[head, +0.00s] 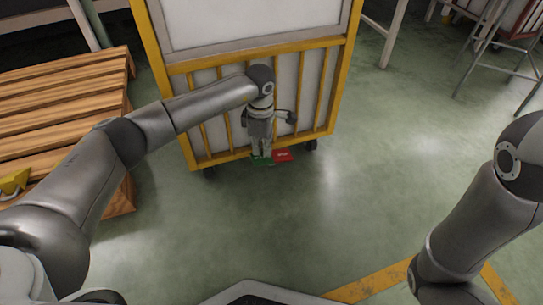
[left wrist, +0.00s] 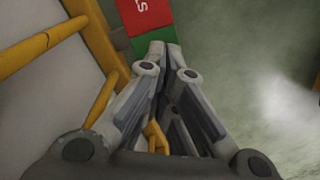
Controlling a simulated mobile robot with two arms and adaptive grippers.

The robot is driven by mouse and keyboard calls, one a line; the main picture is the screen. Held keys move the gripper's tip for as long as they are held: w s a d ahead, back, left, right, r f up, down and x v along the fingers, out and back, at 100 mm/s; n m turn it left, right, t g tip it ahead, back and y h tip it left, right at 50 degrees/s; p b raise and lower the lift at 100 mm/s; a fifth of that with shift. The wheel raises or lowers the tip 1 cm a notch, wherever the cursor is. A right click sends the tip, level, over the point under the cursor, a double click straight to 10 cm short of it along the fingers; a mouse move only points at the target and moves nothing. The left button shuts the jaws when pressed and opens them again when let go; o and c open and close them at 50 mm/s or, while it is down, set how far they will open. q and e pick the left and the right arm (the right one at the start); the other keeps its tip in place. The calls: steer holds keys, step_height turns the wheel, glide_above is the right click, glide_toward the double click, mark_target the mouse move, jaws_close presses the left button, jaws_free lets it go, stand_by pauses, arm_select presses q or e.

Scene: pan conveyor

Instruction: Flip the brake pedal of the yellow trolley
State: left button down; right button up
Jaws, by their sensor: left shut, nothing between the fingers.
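The yellow trolley (head: 177,69) stands ahead, a yellow barred frame with white panels. At its bottom front edge is the brake pedal, with a red half (head: 283,155) on the right and a green half (head: 262,161) on the left. My left gripper (head: 261,155) points down at the green half and partly covers it. In the left wrist view the fingers of this gripper (left wrist: 164,47) are shut and empty, with their tips at or just over the green part (left wrist: 139,44); contact is unclear. The red part (left wrist: 147,14) lies beyond. My right gripper is not in view.
A slatted wooden pallet stack (head: 62,95) stands left of the trolley, with a small yellow object (head: 14,182) by it. Metal-legged furniture (head: 500,40) is at the back right. Yellow floor tape (head: 375,284) lies in front. The green floor between is clear.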

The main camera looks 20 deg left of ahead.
mark_target(263, 158)
arm_select(q)
steer(key=shift+f+b, duration=0.65)
steer(key=shift+f, duration=0.65)
stand_by(0.4)
steer(key=shift+r, duration=0.15)
step_height(263, 158, up, 7)
steer(key=p, duration=0.6)
stand_by(0.5)
